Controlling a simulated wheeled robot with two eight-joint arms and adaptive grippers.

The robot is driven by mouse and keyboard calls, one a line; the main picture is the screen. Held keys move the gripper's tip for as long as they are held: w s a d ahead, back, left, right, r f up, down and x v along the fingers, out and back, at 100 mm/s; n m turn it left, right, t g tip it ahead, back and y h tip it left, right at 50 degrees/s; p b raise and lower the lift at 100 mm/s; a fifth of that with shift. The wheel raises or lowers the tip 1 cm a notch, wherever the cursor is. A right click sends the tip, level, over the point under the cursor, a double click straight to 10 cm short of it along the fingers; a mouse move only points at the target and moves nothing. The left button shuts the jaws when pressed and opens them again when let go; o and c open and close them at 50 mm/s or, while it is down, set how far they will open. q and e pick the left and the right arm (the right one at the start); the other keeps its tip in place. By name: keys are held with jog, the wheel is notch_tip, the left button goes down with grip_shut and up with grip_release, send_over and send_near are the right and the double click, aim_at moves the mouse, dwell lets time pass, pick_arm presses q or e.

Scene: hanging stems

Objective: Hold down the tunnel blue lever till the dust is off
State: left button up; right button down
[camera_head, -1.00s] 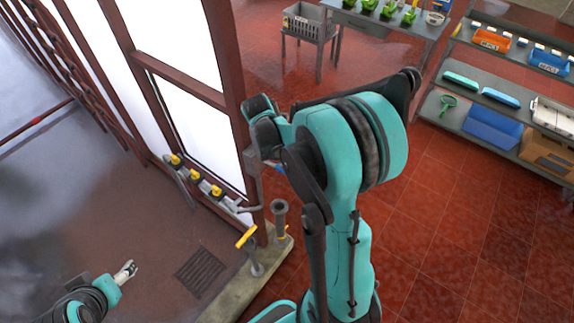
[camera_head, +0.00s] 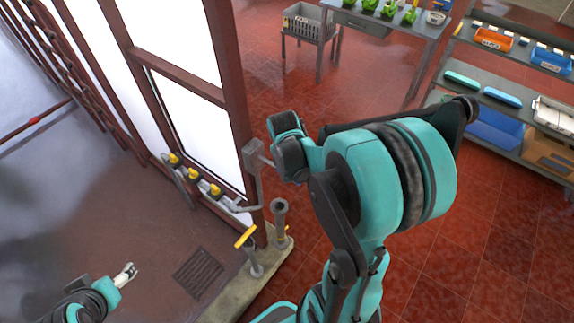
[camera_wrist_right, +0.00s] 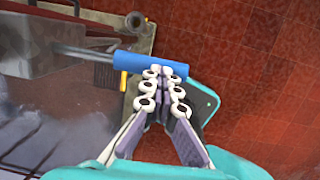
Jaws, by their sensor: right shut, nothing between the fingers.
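The blue lever (camera_wrist_right: 150,66) is a short blue bar on a grey rod in the right wrist view. The rod runs left to a grey box, which also shows on the red-brown post (camera_head: 252,157) in the head view. My right gripper (camera_wrist_right: 161,74) is shut and empty, its fingertips at the bar's lower edge and overlapping it in the picture; I cannot tell whether they touch. In the head view my right arm hides that gripper and the bar. My left gripper (camera_head: 127,271) is at the lower left, far from the lever, too small to read.
Yellow-topped fittings (camera_head: 194,174) line the foot of the frame. A yellow T-handle (camera_head: 245,236) and a grey post (camera_head: 279,213) stand on a concrete curb near a floor grate (camera_head: 197,273). Pale haze shows at left. Shelves (camera_head: 480,110) stand right; red tiled floor between is clear.

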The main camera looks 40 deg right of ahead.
jog(key=shift+s+d+f+t+b, duration=0.15)
jog(key=shift+f+t+b, duration=0.2)
jog(key=shift+f, duration=0.25)
jog(key=shift+s+a+f+t+b, duration=0.15)
jog(key=shift+f+t+b, duration=0.1)
jog(key=shift+f+b, duration=0.25)
jog(key=shift+d+f+t+y+b, duration=0.1)
jog(key=shift+f+t+y+b, duration=0.2)
jog(key=shift+f+t+b, duration=0.35)
jog(key=shift+f+g+b, duration=0.25)
jog(key=shift+f+b, duration=0.1)
jog(key=shift+f, duration=0.15)
jog(key=shift+s, duration=0.15)
dwell(3.4)
dwell(0.7)
